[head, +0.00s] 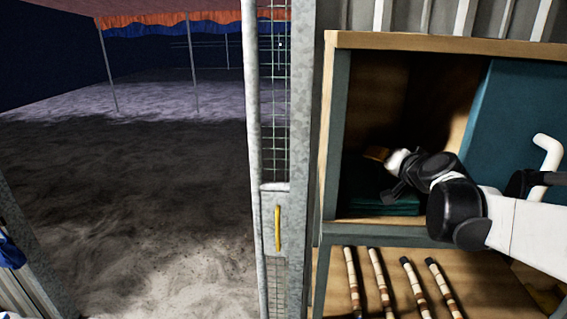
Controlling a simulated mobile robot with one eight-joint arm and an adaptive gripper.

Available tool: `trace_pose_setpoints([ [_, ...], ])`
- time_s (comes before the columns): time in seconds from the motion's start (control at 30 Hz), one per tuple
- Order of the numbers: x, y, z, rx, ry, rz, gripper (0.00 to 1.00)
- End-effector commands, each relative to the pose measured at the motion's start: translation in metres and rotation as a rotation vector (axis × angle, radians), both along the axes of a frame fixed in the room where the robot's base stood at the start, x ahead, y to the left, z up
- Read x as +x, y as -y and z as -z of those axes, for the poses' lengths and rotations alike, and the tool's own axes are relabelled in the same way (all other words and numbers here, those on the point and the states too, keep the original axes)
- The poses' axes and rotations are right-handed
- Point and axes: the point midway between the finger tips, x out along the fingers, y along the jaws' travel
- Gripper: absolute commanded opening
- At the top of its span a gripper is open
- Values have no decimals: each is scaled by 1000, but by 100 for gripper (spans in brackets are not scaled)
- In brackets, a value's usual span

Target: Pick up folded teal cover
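The folded teal cover (366,199) lies flat on the floor of the open left compartment of a wooden cabinet (440,41). It is dark and in shadow, with stacked layers at its front edge. My arm reaches in from the right, and my gripper (398,192) is at the right part of the cover, close above or touching it; I cannot tell which. The gripper is small, dark and partly hidden by my wrist, so its opening does not show. The right part of the cover is partly covered by my gripper.
A teal panel (520,110) closes the cabinet's right side, with a white curved bar (549,150) before it. A small brown thing (376,154) shows by my wrist. Several banded sticks (382,280) lie below. A mesh gate with a yellow handle (278,228) stands left; sandy ground lies beyond.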

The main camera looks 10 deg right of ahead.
Motion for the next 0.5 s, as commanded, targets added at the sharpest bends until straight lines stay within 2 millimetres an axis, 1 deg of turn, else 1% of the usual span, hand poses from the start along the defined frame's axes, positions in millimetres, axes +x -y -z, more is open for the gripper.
trace_pose_setpoints([
  [0.03, 5, 0, 1, 0, 0, -2, 41],
  [0.1, 7, 0, 3, -1, -1, -1, 41],
  [0.33, 8, 0, 3, 0, -1, -1, 40],
  [0.37, 8, 0, 3, 0, -1, -1, 31],
  [0.4, 7, 0, 3, 0, 0, 0, 18],
  [0.47, 7, 0, 3, 0, 0, 0, 0],
  [0.5, 7, 0, 3, 0, 0, 0, 0],
])
